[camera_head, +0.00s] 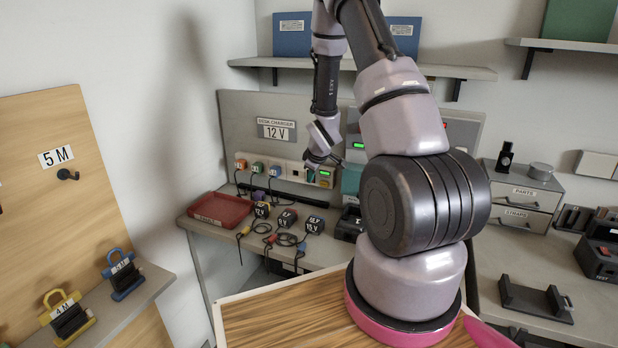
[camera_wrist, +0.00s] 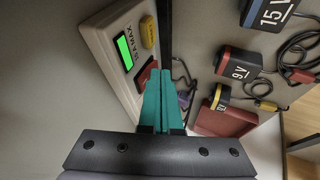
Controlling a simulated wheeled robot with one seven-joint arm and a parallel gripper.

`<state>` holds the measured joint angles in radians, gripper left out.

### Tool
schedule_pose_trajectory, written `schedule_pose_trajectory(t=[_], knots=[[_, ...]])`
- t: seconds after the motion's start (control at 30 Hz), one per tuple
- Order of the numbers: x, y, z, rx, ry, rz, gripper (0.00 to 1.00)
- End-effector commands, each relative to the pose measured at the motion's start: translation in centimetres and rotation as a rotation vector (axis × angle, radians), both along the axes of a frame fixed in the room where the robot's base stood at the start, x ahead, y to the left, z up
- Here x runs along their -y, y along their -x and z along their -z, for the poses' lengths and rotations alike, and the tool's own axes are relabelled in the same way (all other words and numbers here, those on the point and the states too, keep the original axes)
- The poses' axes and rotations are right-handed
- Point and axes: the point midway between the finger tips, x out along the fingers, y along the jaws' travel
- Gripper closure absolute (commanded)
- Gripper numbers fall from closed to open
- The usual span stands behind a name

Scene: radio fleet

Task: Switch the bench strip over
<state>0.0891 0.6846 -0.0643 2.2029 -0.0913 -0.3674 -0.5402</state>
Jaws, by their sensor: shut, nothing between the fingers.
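The bench strip (camera_head: 272,170) is a pale power strip on the upright grey panel behind the bench, with several coloured plugs along its left part. Its right end carries a lit green display (camera_head: 325,173). In the wrist view the strip (camera_wrist: 105,42) runs along the left, with the green display (camera_wrist: 123,52), a yellow button (camera_wrist: 147,32) and a red switch (camera_wrist: 147,74). My gripper (camera_head: 311,175) is at the strip's right end. Its teal fingers (camera_wrist: 154,82) are shut and empty, right by the red switch and partly covering it. I cannot tell contact or the switch's position.
Below the strip stand adapters marked 12 V (camera_head: 262,210), 9 V (camera_head: 287,218) and 15 V (camera_head: 314,225), with loose cables. A red tray (camera_head: 220,209) sits at the bench's left end. A sign (camera_head: 277,130) reads desk charger 12 V. My arm hides the panel's middle.

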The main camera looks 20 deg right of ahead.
Motion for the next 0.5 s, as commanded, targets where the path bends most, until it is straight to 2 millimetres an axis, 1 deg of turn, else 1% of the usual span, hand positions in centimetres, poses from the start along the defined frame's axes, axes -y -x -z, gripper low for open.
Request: schedule_pose_trajectory(t=[0.5], knots=[[0.33, -0.28, 0.29, -0.001, -0.001, 0.002, 1.00]])
